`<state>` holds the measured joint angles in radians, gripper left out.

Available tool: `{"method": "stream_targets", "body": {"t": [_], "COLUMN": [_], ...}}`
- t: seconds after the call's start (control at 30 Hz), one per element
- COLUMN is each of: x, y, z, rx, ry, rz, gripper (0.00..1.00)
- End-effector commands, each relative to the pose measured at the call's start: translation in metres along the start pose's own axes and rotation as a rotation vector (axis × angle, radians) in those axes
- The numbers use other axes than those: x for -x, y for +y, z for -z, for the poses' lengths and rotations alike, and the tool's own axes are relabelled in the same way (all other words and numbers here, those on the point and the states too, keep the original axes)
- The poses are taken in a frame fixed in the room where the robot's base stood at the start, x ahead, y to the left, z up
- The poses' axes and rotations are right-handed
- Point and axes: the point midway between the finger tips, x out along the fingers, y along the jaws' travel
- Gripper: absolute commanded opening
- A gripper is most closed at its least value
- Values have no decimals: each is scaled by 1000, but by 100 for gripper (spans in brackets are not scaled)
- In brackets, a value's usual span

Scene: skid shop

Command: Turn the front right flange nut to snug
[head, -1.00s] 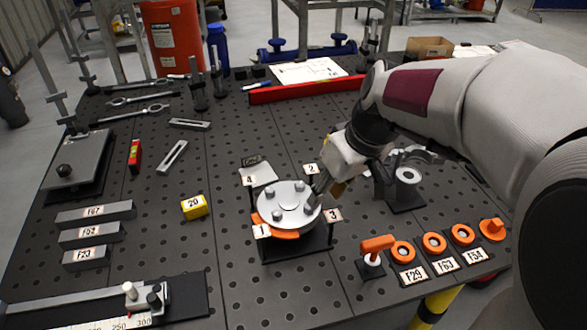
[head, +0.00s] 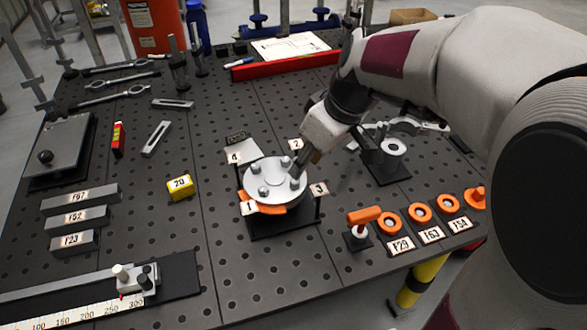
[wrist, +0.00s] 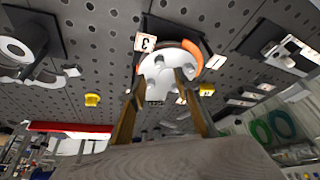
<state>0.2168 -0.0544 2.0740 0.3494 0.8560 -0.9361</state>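The round grey flange (head: 272,181) sits on a dark stand at the table's middle, with several upright nuts on top and an orange piece around its front left edge. The front right nut (head: 294,183) stands on the side by tag 3 (head: 319,189). My gripper (head: 302,163) points down at the flange's right side, just behind and above that nut; contact cannot be told. In the wrist view my gripper (wrist: 158,84) has its two fingers apart, reaching to the flange (wrist: 163,72). The nut is not clear between them.
An orange-handled tool (head: 362,216) and orange rings (head: 420,212) lie at the right front. A yellow block (head: 180,187) stands left of the flange. The table in front of the flange is clear.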

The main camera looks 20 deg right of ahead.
Motion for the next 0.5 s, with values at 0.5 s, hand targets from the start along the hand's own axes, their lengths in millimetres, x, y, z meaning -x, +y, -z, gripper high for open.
{"method": "stream_targets", "body": {"t": [0.5], "x": [-56], "y": [-1], "z": [-1], "rx": [-1], "ry": [-2], "rz": [1], "gripper": [32]}}
